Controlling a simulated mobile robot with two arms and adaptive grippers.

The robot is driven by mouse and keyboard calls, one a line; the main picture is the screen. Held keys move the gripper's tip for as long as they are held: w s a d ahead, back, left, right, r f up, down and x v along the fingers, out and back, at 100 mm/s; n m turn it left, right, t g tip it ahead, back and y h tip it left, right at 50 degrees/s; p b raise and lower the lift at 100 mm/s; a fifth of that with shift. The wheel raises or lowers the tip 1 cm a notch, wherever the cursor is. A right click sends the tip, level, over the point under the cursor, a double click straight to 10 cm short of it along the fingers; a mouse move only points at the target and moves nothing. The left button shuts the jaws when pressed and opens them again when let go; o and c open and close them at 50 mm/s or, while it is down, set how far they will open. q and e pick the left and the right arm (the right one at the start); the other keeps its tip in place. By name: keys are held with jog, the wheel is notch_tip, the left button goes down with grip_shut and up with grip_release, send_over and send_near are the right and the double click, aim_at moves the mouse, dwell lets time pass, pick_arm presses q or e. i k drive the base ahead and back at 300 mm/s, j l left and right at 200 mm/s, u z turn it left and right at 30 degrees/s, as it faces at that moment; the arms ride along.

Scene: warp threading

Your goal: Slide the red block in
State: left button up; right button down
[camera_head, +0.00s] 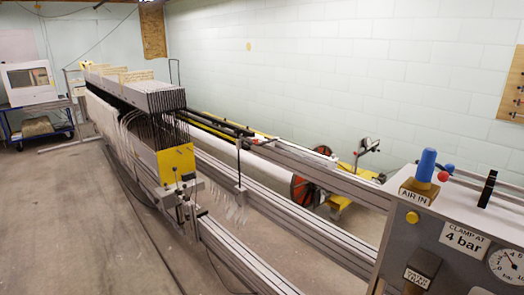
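No plainly block-shaped red object shows in the head view. A small round red knob (443,176) sits at the right, on top of the grey control panel (396,243), close to a blue knob (450,168). A tall blue handle (427,165) stands upright on a tan block labelled "AIR IN" (416,193). A red disc-shaped part (298,190) shows lower down in the machine at centre right. Neither of my grippers is in view.
The warp machine has a stack of heddle frames (148,97) with a yellow end plate (176,161). Long metal rails (300,231) cross the middle. A blue cart (38,125) stands at the far left. The concrete floor (62,215) at front left is mostly clear, with some cables.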

aim_at(255, 140)
jog(key=i+j, duration=0.55)
jog(key=i+j+u, duration=0.15)
jog(key=i+j, duration=0.15)
jog(key=j, duration=0.15)
jog(key=i+j+u, duration=0.1)
jog(key=i+j, duration=0.2)
jog(key=j, duration=0.15)
jog(key=i+l+u, duration=0.45)
jog(key=i+l, duration=0.65)
